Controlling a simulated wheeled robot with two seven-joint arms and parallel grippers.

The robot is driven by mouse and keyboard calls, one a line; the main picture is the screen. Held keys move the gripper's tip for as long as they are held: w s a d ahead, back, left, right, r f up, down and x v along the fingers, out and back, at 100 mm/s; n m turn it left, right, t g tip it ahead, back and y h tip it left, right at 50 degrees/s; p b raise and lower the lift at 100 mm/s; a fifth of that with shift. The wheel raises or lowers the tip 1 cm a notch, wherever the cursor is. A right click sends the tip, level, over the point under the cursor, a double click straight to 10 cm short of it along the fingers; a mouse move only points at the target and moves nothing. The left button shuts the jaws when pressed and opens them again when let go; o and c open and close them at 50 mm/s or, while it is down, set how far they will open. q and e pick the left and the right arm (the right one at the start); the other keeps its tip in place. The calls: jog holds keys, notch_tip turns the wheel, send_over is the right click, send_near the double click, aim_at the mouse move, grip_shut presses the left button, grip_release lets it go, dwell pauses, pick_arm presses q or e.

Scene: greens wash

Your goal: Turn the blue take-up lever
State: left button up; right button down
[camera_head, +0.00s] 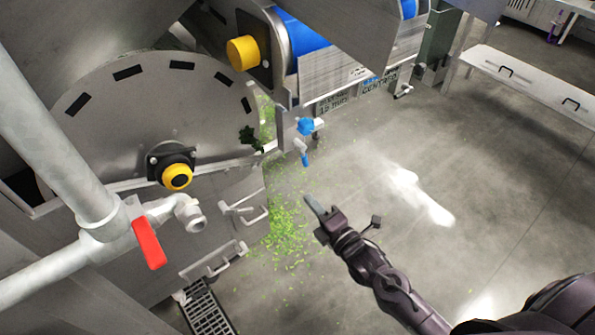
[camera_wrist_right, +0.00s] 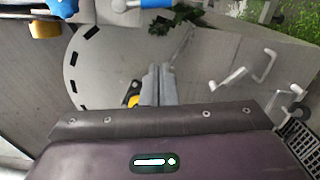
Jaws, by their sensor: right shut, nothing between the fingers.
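The blue take-up lever (camera_head: 306,159) hangs below a blue fitting (camera_head: 306,126) on the side of the steel machine, in the upper middle of the head view. Its blue end points down. A blue piece, seemingly this lever (camera_wrist_right: 156,3), is cut off by the top edge of the right wrist view. My right gripper (camera_head: 315,207) is below the lever and slightly right of it in the head view, apart from it. Its fingers are together and empty; they also show in the right wrist view (camera_wrist_right: 159,84). My left gripper is out of view.
A red valve handle (camera_head: 149,243) sits on a white pipe at the left. Yellow-capped bearings (camera_head: 177,177) and a latch handle (camera_head: 245,212) stick out from the machine. Green leaf scraps (camera_head: 287,236) litter the floor beside a drain grate (camera_head: 207,309). Open floor lies at the right.

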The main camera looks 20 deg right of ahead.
aim_at(302, 154)
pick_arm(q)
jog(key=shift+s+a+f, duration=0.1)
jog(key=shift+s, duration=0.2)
pick_arm(e)
jog(key=w+d, duration=0.1)
jog(key=w, duration=0.8)
jog(key=shift+w+r, duration=0.35)
jog(key=shift+w, duration=0.05)
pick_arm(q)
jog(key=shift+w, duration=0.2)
pick_arm(e)
jog(key=shift+d, duration=0.1)
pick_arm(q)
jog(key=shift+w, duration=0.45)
pick_arm(e)
jog(key=shift+d+n, duration=0.1)
jog(key=shift+n, duration=0.4)
